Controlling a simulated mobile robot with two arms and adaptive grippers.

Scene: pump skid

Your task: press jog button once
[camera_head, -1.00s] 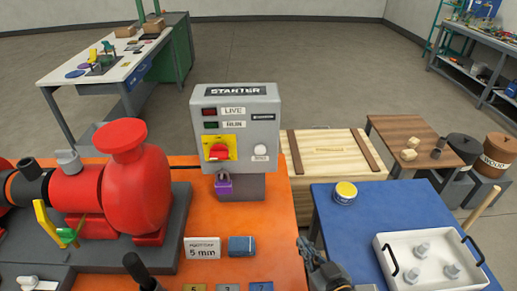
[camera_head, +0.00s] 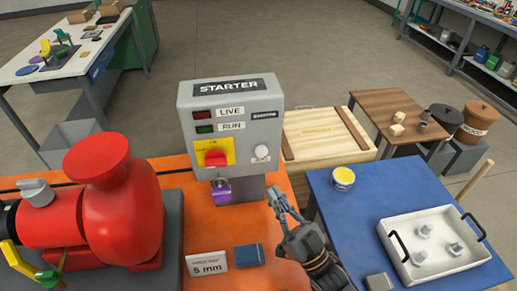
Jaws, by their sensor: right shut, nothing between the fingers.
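The grey starter box (camera_head: 233,98) stands on the orange skid surface. Its front has LIVE and RUN labels, a red switch (camera_head: 215,158) on a yellow plate and a round white button (camera_head: 262,151) at the lower right with a small, unreadable label under it. I take this white button for the jog button. A purple padlock (camera_head: 221,190) hangs below the switch. My right gripper (camera_head: 278,194) is shut and empty. In the picture it is below and slightly right of the white button, apart from it. My left gripper is not in view.
A red pump (camera_head: 112,215) fills the left side. A "5 mm" card (camera_head: 207,264) and a blue block (camera_head: 249,256) lie before the box. On the right, a blue table (camera_head: 370,209) holds a yellow-lidded tin (camera_head: 343,178) and a white tray (camera_head: 398,269).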

